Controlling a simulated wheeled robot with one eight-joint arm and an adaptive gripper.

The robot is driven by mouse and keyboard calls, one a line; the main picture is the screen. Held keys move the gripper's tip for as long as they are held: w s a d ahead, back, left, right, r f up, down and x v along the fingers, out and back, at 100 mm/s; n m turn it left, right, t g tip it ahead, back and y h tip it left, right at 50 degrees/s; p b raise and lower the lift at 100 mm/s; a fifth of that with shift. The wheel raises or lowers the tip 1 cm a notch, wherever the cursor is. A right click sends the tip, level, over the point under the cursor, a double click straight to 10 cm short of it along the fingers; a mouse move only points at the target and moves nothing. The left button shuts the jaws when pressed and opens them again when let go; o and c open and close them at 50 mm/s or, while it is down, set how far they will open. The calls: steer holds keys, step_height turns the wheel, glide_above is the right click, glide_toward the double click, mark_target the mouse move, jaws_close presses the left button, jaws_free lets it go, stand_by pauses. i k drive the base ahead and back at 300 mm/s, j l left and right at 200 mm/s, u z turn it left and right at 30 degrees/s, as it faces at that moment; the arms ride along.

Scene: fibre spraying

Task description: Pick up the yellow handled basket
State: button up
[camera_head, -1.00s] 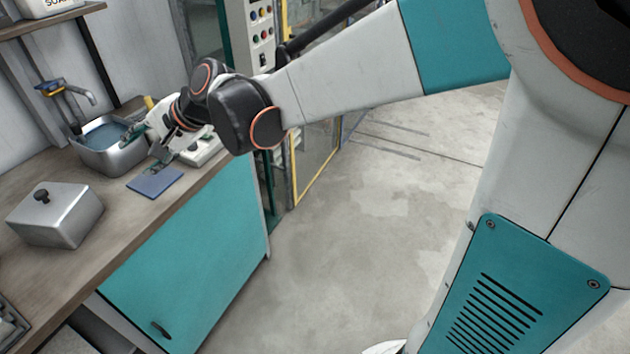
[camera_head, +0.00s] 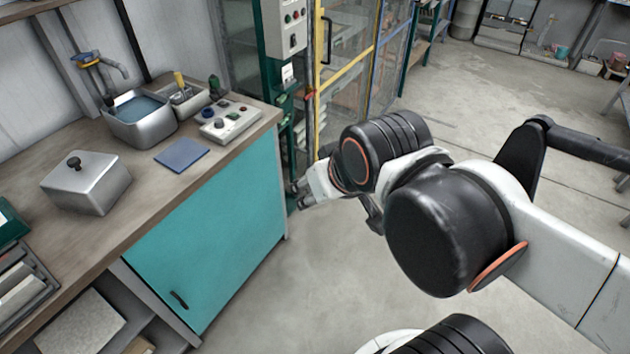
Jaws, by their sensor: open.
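A small grey metal basket (camera_head: 189,100) with an upright yellow handle stands on the counter, just right of a metal basin of water. My gripper (camera_head: 298,198) is in the air to the right of the counter's end, low and away from the basket. It is open, and nothing shows between its fingers. Its fingertips are small and partly dark in this view.
The water basin (camera_head: 141,122), a button box (camera_head: 230,121), a blue pad (camera_head: 181,154) and a lidded metal box (camera_head: 88,184) stand on the counter. A dark green object is near the basket. A yellow-framed mesh cage (camera_head: 345,68) is behind my gripper.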

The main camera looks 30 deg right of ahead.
mark_target(178, 76)
steer(key=l+u, duration=0.2)
steer(key=k+l+u, duration=0.15)
steer(key=l, duration=0.2)
steer(key=k+l+u, duration=0.2)
steer(key=i+l+u, duration=0.15)
steer(key=u, duration=0.45)
steer(key=i+l+u, duration=0.25)
steer(key=l+u, duration=0.25)
steer(key=i+l+u, duration=0.2)
steer(key=l, duration=0.15)
steer(key=l+u, duration=0.25)
steer(key=i+l, duration=0.1)
steer(key=l, duration=0.35)
steer(key=i+l+u, duration=0.1)
steer(key=l, duration=0.4)
steer(key=l+z, duration=0.1)
